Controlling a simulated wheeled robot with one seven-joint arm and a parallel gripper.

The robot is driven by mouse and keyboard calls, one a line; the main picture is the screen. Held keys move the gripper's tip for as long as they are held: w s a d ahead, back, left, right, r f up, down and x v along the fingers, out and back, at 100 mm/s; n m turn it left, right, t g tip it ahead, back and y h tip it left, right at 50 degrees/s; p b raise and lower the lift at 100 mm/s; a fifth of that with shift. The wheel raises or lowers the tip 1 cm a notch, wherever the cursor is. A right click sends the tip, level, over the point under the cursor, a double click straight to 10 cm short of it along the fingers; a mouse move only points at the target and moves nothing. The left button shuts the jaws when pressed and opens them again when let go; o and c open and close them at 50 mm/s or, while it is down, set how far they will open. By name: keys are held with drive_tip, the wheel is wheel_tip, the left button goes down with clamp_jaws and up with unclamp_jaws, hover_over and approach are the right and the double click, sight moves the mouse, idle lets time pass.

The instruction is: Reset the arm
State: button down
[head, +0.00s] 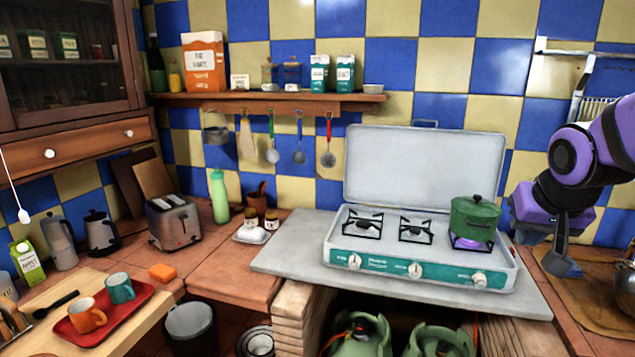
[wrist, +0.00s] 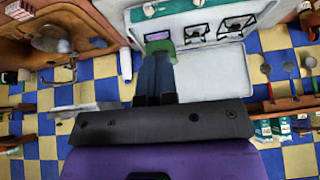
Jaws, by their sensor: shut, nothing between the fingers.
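My gripper (head: 565,266) hangs at the right of the head view, fingers pointing down, with my purple and black arm above it. It is to the right of the camp stove (head: 420,266), beside the green lidded pot (head: 475,216) and apart from it. In the wrist view the dark fingers of my gripper (wrist: 157,58) are together and empty. The green pot (wrist: 160,47) shows partly behind the fingertips there, and the stove (wrist: 210,35) lies beyond.
The pot stands on the right burner, which glows purple-blue. A wooden board (head: 592,300) and a metal bowl (head: 618,282) lie below and right of my gripper. The stove's raised lid (head: 420,168) and a wall rack (head: 583,85) stand nearby.

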drive_tip(key=s+a+r+n, duration=0.1)
drive_tip(key=s+a+r, duration=0.1)
drive_tip(key=s, duration=0.5)
drive_tip(key=s+a+r+n+y, duration=0.1)
drive_tip(key=s+r+n, duration=0.1)
drive_tip(key=s, duration=0.6)
drive_tip(key=shift+a+r+g, duration=0.3)
drive_tip(key=shift+a+r, duration=0.1)
drive_tip(key=shift+r, duration=0.35)
drive_tip(key=shift+w, duration=0.1)
